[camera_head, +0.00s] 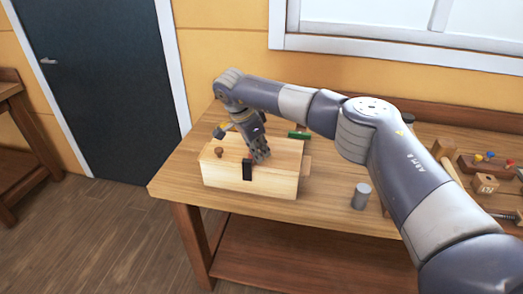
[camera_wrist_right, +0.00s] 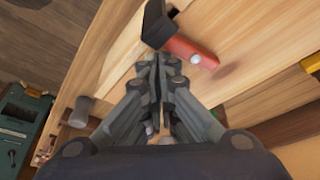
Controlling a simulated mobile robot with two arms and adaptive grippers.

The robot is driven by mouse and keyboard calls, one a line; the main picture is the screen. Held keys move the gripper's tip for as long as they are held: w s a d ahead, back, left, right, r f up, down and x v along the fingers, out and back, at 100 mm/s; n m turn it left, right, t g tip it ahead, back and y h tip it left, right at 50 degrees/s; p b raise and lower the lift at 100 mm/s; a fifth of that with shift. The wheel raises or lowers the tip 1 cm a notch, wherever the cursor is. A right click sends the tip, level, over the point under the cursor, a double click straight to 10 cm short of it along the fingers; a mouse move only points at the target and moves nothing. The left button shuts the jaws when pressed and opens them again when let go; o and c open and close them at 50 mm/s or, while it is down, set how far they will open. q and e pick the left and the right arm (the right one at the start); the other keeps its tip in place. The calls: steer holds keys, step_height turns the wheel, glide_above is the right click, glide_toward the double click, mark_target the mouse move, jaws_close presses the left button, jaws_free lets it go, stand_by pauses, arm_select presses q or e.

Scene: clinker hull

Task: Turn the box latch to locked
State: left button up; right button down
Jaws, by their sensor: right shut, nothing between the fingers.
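A light wooden box (camera_head: 250,182) stands on the workbench with its lid down. A black latch piece (camera_head: 247,170) sits at the top of its front face and also shows in the right wrist view (camera_wrist_right: 156,24). A red lever (camera_wrist_right: 190,51) lies beside the black piece over the box top in the wrist view; in the head view my gripper seems to hide it. My right gripper (camera_head: 261,160) points down at the box's front edge. Its fingers (camera_wrist_right: 156,60) are closed together and empty, close to the lever; I cannot tell whether they touch it. My left gripper is out of view.
A brown knob (camera_head: 218,152) is on the lid's left. A green object (camera_head: 299,135) is behind the box. A grey cylinder (camera_head: 361,196) stands to the right on the workbench (camera_head: 325,208). Wooden blocks and small parts (camera_head: 485,183) lie farther right. The bench front is mostly clear.

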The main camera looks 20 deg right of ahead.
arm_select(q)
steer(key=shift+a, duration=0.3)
arm_select(e)
steer(key=shift+a, duration=0.15)
stand_by(0.4)
